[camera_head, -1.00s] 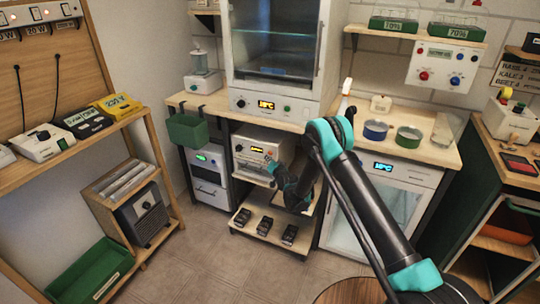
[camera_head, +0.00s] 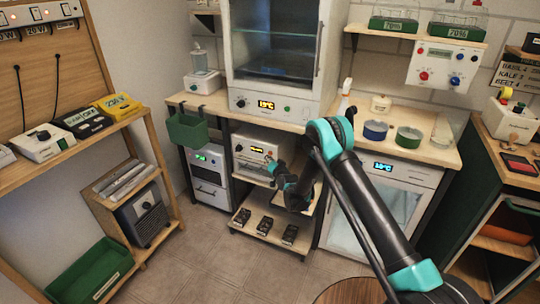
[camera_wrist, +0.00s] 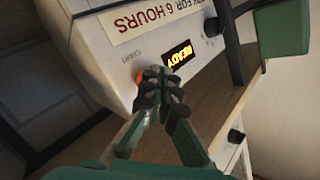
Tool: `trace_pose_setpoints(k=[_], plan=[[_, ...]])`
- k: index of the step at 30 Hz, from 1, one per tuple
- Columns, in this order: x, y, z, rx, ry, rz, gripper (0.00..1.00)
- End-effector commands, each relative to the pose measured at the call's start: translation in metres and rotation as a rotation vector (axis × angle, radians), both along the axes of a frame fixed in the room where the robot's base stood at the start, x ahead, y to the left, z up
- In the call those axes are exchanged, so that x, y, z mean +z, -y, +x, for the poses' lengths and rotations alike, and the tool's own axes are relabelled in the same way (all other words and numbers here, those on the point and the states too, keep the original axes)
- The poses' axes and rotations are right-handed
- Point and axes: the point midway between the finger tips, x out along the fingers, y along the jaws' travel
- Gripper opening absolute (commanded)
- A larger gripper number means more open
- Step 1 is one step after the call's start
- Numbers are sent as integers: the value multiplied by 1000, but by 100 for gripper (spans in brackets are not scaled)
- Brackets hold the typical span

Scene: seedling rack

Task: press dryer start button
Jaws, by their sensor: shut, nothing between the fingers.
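The dryer (camera_head: 249,163) is a white box on a shelf under the bench, with a lit yellow display. The wrist view shows its front face (camera_wrist: 113,61) close up and tilted, with a "6 HOURS" label, a "READY" display (camera_wrist: 179,54) and a small "START" label. An orange button (camera_wrist: 139,76) shows partly beside the fingertips. My gripper (camera_wrist: 160,80) is shut and empty, its tips right at the button; I cannot tell whether they touch it. In the head view my gripper (camera_head: 271,164) is at the dryer's front right side.
A green bin (camera_head: 187,132) hangs at the bench's left edge. Another white device (camera_head: 208,172) with a green display stands left of the dryer. A lower shelf (camera_head: 262,232) holds several dark items. A glass-door fridge (camera_head: 372,205) stands to the right.

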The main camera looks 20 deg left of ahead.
Motion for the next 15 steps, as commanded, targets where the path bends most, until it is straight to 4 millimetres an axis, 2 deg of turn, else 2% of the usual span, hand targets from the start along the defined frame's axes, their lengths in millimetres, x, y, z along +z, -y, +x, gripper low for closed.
trace_pose_setpoints(k=[6,15], plan=[[0,1,7,0,-1,1,0],[0,1,7,0,-1,1,0]])
